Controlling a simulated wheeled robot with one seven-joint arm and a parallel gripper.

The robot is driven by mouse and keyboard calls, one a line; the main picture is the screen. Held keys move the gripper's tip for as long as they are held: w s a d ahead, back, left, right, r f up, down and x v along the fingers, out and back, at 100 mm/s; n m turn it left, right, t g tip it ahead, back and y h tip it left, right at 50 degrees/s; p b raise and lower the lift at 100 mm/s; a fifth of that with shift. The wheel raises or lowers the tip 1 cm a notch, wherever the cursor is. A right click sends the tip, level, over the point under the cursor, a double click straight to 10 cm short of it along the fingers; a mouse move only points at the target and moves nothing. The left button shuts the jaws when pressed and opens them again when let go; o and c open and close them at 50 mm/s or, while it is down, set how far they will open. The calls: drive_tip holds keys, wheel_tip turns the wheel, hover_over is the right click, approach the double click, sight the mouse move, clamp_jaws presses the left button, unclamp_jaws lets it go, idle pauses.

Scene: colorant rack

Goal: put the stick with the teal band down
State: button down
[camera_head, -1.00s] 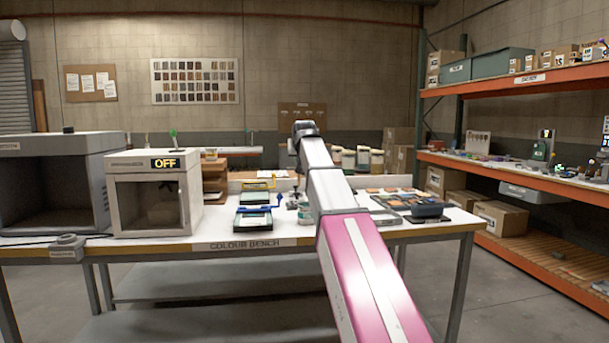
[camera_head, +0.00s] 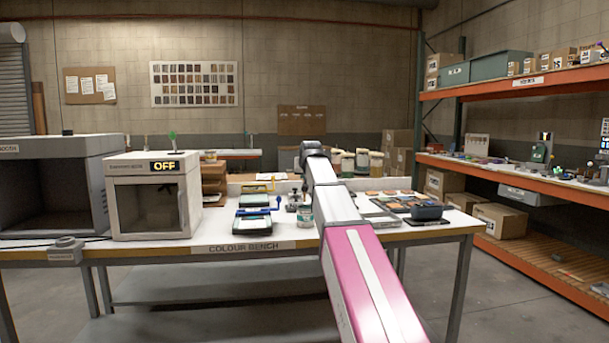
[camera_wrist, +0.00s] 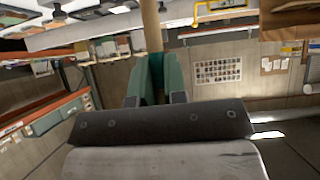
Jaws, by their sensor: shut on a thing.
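In the wrist view a thin tan stick (camera_wrist: 151,24) stands between the two fingers of my gripper (camera_wrist: 154,78). The gripper is shut on it. A teal patch shows between the finger pads and looks like the stick's band, though the teal fingers make it hard to tell apart. The stick's far end runs out of the top of the picture. In the head view my forearm points over the colour bench (camera_head: 215,243), and the gripper and stick are hidden behind my arm.
A light booth marked OFF (camera_head: 185,185) stands on the left of the bench. A blue-handled device (camera_head: 252,222) and a small jar (camera_head: 305,216) lie left of my arm. Trays of orange swatches (camera_head: 390,203) and a dark device (camera_head: 427,212) lie right of it. Orange shelving (camera_head: 520,80) stands at right.

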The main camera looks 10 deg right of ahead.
drive_tip(key=shift+f, duration=0.35)
drive_tip(key=c, duration=1.2)
unclamp_jaws()
drive_tip(key=shift+o, duration=0.2)
